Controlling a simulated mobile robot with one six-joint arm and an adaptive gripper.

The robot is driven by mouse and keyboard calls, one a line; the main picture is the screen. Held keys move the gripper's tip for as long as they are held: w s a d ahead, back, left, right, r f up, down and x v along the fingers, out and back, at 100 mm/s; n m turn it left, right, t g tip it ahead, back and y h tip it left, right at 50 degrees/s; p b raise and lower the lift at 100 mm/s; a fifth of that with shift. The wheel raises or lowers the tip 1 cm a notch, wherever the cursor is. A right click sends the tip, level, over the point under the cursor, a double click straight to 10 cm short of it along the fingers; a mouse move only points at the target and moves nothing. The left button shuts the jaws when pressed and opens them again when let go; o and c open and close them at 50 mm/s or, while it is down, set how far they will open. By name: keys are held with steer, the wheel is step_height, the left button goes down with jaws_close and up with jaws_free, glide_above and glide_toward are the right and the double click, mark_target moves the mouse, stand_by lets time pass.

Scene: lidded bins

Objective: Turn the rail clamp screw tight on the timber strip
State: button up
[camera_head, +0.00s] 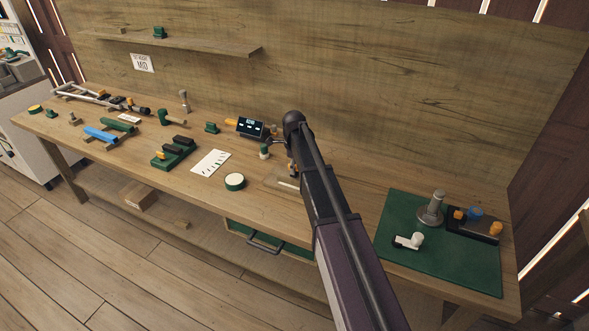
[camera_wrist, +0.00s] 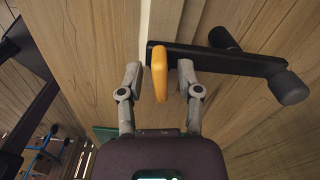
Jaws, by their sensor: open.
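In the wrist view my gripper (camera_wrist: 159,70) is open, with one grey finger on each side of an upright orange piece (camera_wrist: 159,73), which looks like the clamp screw's handle. The black clamp body (camera_wrist: 224,62) runs right from behind the orange piece and ends in dark round knobs. A pale strip of wood (camera_wrist: 145,25) lies beyond the fingers; I cannot tell if it is the timber strip.
A green mat (camera_head: 450,262) with metal and white parts lies right. A shelf (camera_head: 180,43) is on the back wall.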

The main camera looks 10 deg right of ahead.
steer(key=shift+r, duration=0.1)
steer(key=shift+r+p, duration=2.4)
steer(key=shift+p, duration=0.15)
steer(key=shift+r+p, duration=1.5)
steer(key=shift+r, duration=0.05)
steer(key=shift+c, duration=0.4)
steer(key=shift+f, duration=0.2)
step_height(320, 180, down, 8)
steer(key=b, duration=0.8)
steer(key=shift+r, duration=0.15)
